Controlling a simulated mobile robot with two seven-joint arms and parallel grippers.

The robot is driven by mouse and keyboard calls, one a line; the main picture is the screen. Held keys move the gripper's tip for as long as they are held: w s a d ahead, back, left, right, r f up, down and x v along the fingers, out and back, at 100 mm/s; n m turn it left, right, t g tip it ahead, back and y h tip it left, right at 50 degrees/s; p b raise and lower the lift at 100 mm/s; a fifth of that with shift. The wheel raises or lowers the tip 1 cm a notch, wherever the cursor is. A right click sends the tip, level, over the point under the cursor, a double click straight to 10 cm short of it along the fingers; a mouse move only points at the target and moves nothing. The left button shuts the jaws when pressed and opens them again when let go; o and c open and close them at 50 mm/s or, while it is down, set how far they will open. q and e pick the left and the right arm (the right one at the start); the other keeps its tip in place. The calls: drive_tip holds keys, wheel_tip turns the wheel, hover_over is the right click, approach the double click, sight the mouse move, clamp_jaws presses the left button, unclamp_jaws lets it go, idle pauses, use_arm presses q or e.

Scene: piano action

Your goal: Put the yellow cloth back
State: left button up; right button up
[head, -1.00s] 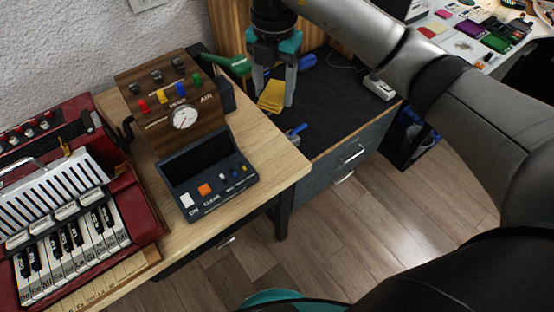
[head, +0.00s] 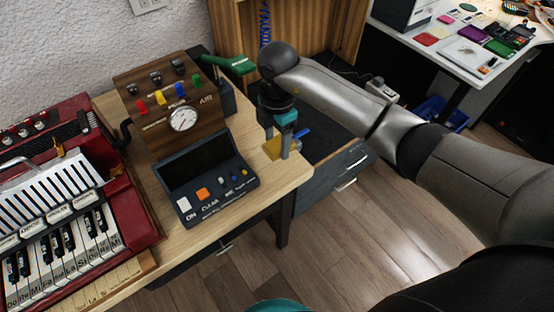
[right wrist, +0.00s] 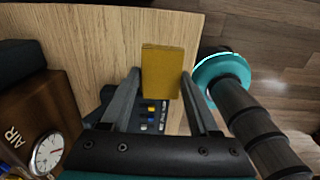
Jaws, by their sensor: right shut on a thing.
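The yellow cloth (head: 271,149) is a small folded block in the head view, by the right edge of the wooden table. My right gripper (head: 278,146) is shut on it, pointing down. In the right wrist view the cloth (right wrist: 162,66) sits between the two fingers of the gripper (right wrist: 160,80), over the wooden tabletop. I cannot tell whether the cloth touches the table. My left gripper is not in view.
A console with buttons (head: 207,190) and a wooden gauge box (head: 165,105) stand left of my right gripper. A red accordion (head: 120,200) lies further left. A dark-topped cabinet (head: 315,125) with a blue-handled tool (head: 301,133) is behind. Tabletop (head: 262,190) beside the console is bare.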

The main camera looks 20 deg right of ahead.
sight(277, 166)
drive_tip(key=shift+f+b, duration=0.65)
drive_tip(key=shift+f, duration=2.7)
drive_tip(key=shift+f, duration=0.15)
drive_tip(key=o, duration=1.3)
wheel_tip(277, 166, up, 12)
drive_tip(key=p, duration=0.2)
drive_tip(key=shift+f+p, duration=0.2)
drive_tip(key=shift+p, duration=0.15)
drive_tip(key=shift+r, duration=0.4)
drive_tip(key=shift+s, duration=0.1)
